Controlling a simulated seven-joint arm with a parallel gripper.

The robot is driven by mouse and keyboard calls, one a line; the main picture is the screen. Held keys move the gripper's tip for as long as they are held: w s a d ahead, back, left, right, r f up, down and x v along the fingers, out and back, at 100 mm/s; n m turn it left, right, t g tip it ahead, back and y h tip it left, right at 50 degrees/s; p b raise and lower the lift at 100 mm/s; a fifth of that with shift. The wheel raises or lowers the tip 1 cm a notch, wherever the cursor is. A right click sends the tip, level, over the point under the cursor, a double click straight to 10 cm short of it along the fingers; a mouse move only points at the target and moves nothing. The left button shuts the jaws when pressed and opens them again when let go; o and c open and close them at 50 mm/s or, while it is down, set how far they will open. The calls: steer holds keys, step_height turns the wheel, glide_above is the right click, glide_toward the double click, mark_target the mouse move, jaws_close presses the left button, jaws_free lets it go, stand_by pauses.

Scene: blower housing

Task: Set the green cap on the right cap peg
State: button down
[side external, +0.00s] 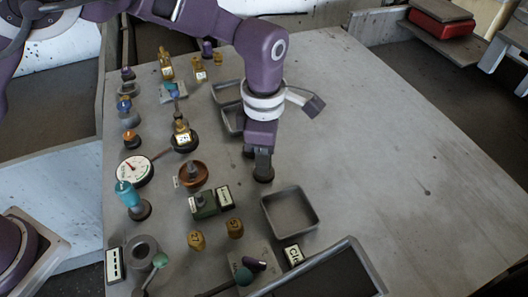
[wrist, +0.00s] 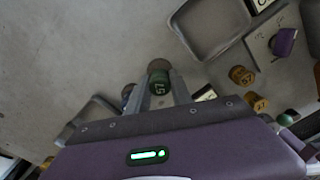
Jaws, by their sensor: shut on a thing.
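The green cap (wrist: 160,87), with a pale marking on it, is between the two fingers of my gripper (wrist: 163,95) in the wrist view. My gripper is shut on it. In the side external view my gripper (side external: 263,160) points down, low over the table, and its fingers hide the cap. A dark round base (side external: 263,175) shows directly under the fingertips. Another small dark round base (side external: 248,151) stands just behind and to the left. In the wrist view a brownish round top (wrist: 158,66) shows just beyond the cap. I cannot tell whether the cap touches a peg.
The table's right side is clear.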

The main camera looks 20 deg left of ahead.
steer(key=shift+f, duration=0.95)
stand_by(0.6)
steer(key=c, duration=0.7)
jaws_free()
steer(key=shift+o, duration=0.2)
steer(key=shift+r, duration=3.8)
